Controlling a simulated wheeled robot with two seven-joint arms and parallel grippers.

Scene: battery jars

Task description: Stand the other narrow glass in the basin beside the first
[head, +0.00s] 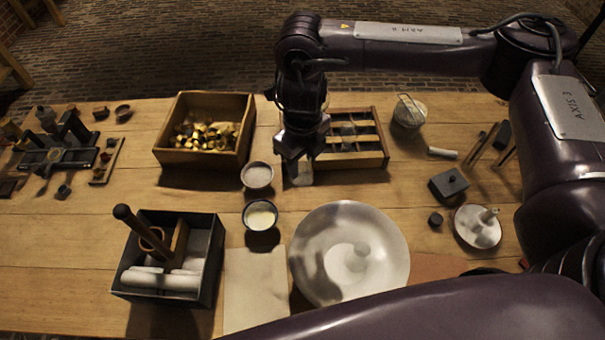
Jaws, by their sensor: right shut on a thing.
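The basin (393,228) is a wide, shallow pale metal bowl at the front middle of the table. A small, clear glass-like shape (361,249) shows inside it, right of centre; its outline is faint and I cannot tell whether it stands upright. My right gripper (298,172) points down behind the basin, at the left end of a compartmented wooden tray (372,160). It is shut on a pale, see-through thing, seemingly the other narrow glass (304,175), mostly hidden by the fingers. I cannot tell whether the glass touches the table. My left gripper is not in view.
Two small bowls, one grey (257,176) and one with pale contents (261,216), stand left of the gripper. A wooden box of brass pieces (203,155) is behind them. A dark box (211,262) and a pale sheet (254,290) lie left of the basin.

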